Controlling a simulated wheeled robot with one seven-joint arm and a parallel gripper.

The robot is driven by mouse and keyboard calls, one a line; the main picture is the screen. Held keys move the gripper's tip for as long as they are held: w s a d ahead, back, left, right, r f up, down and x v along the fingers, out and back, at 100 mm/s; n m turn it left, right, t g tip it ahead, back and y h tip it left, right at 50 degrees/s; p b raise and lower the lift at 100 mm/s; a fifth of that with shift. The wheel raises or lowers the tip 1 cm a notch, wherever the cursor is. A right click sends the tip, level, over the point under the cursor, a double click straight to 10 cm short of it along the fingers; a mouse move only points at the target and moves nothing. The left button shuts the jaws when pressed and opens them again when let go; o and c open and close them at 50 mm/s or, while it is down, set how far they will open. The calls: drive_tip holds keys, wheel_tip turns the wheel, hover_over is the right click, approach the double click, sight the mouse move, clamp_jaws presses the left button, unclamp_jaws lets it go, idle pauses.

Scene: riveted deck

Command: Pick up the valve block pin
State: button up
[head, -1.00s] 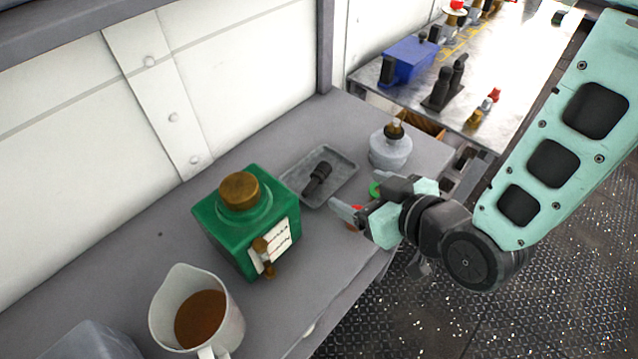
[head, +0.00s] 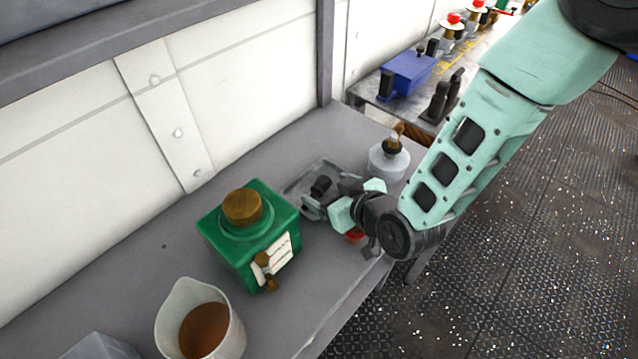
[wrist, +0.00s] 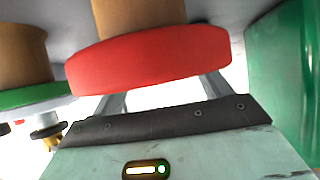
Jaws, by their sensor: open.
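A short black pin-like piece (head: 320,186) lies in a shallow grey tray (head: 297,188) on the bench in the head view. No label shows whether it is the valve block pin. My gripper (head: 323,200) is open at the tray's near right side, its fingers covering part of the tray and of the piece's surroundings. Whether a finger touches the piece I cannot tell. In the wrist view, the fingers (wrist: 160,98) are partly hidden behind a red disc, and the black piece does not show.
A green block (head: 240,262) with a brass cap stands left of my gripper. A red-topped part (head: 355,236) sits close below the gripper; the red disc (wrist: 150,60) fills the wrist view. A grey flask (head: 388,160) stands behind. A beaker (head: 178,318) is front left.

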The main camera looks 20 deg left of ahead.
drive_tip(key=shift+x, duration=0.95)
drive_tip(key=c, duration=1.3)
drive_tip(key=shift+s, duration=0.1)
drive_tip(key=shift+c, duration=0.4)
drive_tip(key=shift+f, duration=0.1)
